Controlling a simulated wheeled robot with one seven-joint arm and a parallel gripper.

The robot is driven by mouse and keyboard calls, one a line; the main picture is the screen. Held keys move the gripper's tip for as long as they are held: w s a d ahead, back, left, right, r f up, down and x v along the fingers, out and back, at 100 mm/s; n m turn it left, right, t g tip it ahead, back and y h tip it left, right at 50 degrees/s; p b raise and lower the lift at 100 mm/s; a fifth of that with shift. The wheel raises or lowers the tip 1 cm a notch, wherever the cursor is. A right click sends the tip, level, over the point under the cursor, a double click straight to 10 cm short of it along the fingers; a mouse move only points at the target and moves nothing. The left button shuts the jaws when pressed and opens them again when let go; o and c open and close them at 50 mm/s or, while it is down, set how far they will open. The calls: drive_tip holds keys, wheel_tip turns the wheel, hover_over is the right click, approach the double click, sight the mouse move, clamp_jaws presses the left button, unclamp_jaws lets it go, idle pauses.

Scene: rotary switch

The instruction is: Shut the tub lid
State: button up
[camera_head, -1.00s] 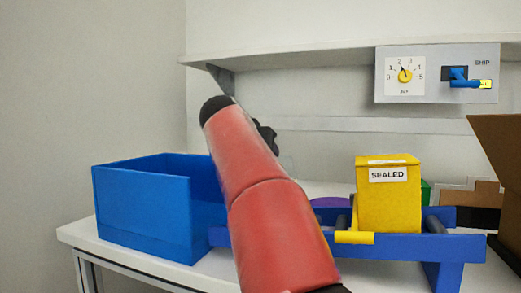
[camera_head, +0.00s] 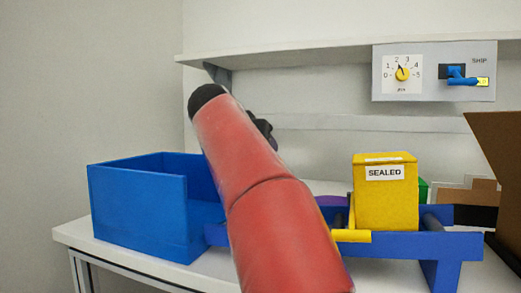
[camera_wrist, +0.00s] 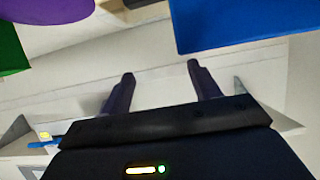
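A yellow box (camera_head: 385,200) with a white SEALED label stands on a blue rack (camera_head: 455,246) at the right of the head view. Its top looks flat and covered; I cannot make out a separate lid. A yellow bar (camera_head: 350,236) juts out at its lower left. A blue open-topped bin (camera_head: 140,208) stands on the table at the left. Which one is the tub is not clear. My gripper (camera_wrist: 160,74) is open and empty in the wrist view, fingers well apart. In the head view my red arm mostly hides it.
A panel above holds a dial (camera_head: 403,73) pointing near 2 and a blue switch handle (camera_head: 461,77). A brown cardboard box (camera_head: 497,150) stands at the right edge. A purple thing (camera_wrist: 45,12) and a green thing (camera_wrist: 10,50) show in the wrist view.

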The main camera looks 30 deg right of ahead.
drive_tip(key=v, duration=0.4)
drive_tip(key=shift+s+a+r, duration=0.15)
drive_tip(key=shift+r, duration=0.05)
drive_tip(key=shift+r, duration=0.1)
